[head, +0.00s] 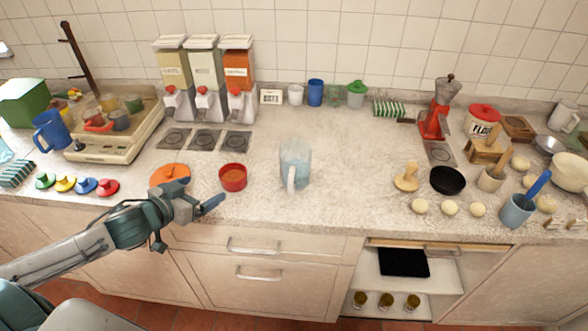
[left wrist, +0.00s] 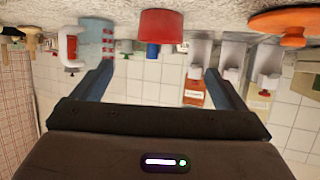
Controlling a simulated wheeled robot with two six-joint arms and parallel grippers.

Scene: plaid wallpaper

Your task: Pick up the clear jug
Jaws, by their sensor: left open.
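The clear jug (head: 296,160) stands upright on the counter, pale blue and see-through, with a whitish handle facing the front edge. It also shows upside down in the left wrist view (left wrist: 97,40), near the top left, outside the fingers. My left gripper (head: 202,194) is open and empty, above the counter's front edge, to the left of the jug and apart from it. Both fingers (left wrist: 157,72) show spread in the left wrist view. My right gripper is not in view.
A red bowl (head: 233,178) stands between my left gripper and the jug. An orange disc (head: 166,173) lies behind the gripper, partly hidden. Three dispensers (head: 205,75) stand at the back. The counter right of the jug (head: 350,170) is clear up to a wooden item (head: 406,180).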

